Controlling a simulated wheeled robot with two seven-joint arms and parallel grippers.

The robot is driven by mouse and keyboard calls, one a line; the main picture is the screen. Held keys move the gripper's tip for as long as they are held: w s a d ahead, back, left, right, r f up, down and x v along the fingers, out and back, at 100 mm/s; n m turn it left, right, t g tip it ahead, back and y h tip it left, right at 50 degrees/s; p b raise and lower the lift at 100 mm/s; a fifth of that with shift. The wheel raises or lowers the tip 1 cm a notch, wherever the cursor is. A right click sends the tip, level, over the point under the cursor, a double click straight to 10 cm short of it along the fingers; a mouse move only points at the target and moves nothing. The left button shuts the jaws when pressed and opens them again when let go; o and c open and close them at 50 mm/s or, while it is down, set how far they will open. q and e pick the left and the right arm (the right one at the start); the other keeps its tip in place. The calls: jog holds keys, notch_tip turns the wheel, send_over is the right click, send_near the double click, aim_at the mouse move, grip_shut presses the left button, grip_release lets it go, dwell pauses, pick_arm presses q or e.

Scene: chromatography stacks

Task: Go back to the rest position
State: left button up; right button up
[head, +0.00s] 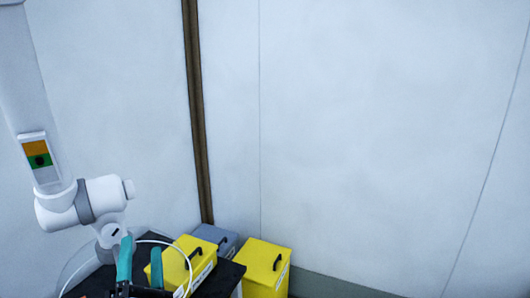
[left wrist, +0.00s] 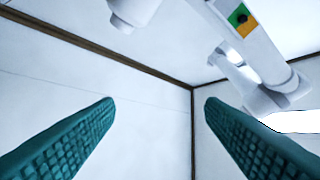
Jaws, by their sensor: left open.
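My left gripper (head: 141,245) is low at the left in the head view, with its two teal fingers spread apart and pointing up. The left wrist view shows the same fingers of my left gripper (left wrist: 159,100) wide apart, with nothing between them but bare wall behind. My right gripper is not in either view.
A yellow box (head: 203,262) with a black handle stands on a black surface (head: 222,283) just right of my left gripper. A grey box (head: 226,242) is behind it. Another yellow box (head: 262,262) stands further right. Pale walls (head: 370,130) fill the background.

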pick_arm(q)
jog(key=s+d+f+m+g+h, duration=0.2)
jog(key=d+f+m+h, duration=0.3)
jog(key=m+h, duration=0.4)
jog(key=s+d+f+m+g+h, duration=0.2)
jog(key=d+m+h, duration=0.45)
jog(key=m, duration=0.45)
jog(key=s+d+f+m+g, duration=0.1)
jog(key=s+f+m+g, duration=0.3)
jog(key=f+m+g, duration=0.45)
jog(key=s+a+f+g+y, duration=0.4)
jog(key=s+a+f, duration=0.1)
jog(key=s+f, duration=0.25)
jog(key=s+a+f+g+y, duration=0.3)
jog(key=s+a+f+y, duration=0.25)
jog(key=f, duration=0.35)
notch_tip(320, 180, down, 32)
jog(key=s+g+b, duration=0.1)
jog(key=s+b, duration=0.2)
jog(key=b, duration=0.3)
jog(key=s+a+f+g+b, duration=0.1)
jog(key=s+a+f+b, duration=0.2)
jog(key=s+f, duration=1.2)
notch_tip(320, 180, down, 4)
jog(key=shift+s+r+h+b, duration=0.1)
jog(key=shift+s+h+b, duration=0.2)
jog(key=shift+b, duration=0.3)
